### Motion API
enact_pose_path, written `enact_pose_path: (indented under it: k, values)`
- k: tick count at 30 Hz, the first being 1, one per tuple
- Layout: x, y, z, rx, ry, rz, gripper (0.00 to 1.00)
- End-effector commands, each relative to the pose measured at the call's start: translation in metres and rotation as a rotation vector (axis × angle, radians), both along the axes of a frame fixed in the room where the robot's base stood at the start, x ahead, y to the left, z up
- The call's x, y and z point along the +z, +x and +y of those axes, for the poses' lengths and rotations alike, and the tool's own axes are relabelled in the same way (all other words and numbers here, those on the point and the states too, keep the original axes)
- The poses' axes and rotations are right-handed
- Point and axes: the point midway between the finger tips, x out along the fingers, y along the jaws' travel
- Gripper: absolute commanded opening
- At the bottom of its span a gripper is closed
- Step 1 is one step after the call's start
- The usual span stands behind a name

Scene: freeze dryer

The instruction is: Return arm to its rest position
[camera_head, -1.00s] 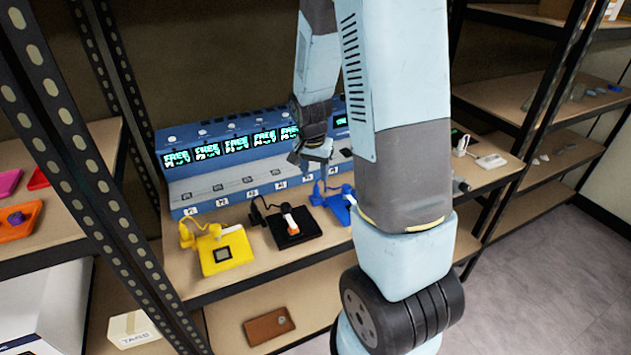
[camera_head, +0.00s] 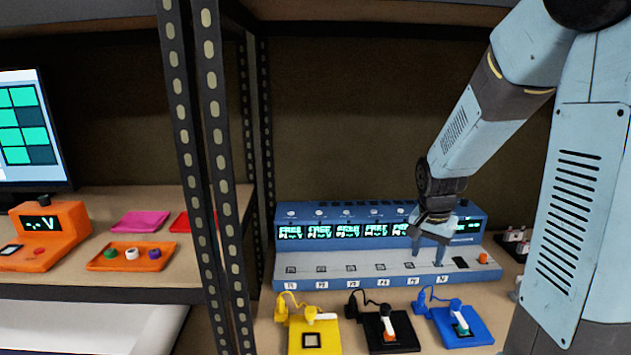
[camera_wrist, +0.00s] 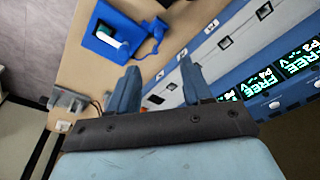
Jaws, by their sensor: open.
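My arm hangs over the shelf at the right of the head view. My gripper (camera_head: 427,250) points down in front of the blue freeze dryer console (camera_head: 330,262), near its right-hand slots. In the wrist view my gripper (camera_wrist: 160,88) has its two fingers apart with nothing between them. The console shows a row of lit displays, several reading FREE. My arm hides part of the right-hand displays.
In front of the console lie a yellow station (camera_head: 313,338), a black station (camera_head: 389,331) and a blue station (camera_head: 461,326). A perforated shelf post (camera_head: 215,150) stands to the left. Beyond it are an orange tray (camera_head: 131,256) and an orange meter (camera_head: 45,236).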

Motion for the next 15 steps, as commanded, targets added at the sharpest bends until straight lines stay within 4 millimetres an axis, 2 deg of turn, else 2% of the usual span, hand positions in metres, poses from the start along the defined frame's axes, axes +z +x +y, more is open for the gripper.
enact_pose_path:
  k: [1, 3, 15]
  values:
    - [0.014, -0.006, 0.003, 0.028, 0.002, -0.021, 0.49]
    - [0.03, -0.015, 0.007, 0.071, 0.004, -0.04, 0.49]
    - [0.107, -0.078, 0.029, 0.324, -0.021, -0.15, 0.49]
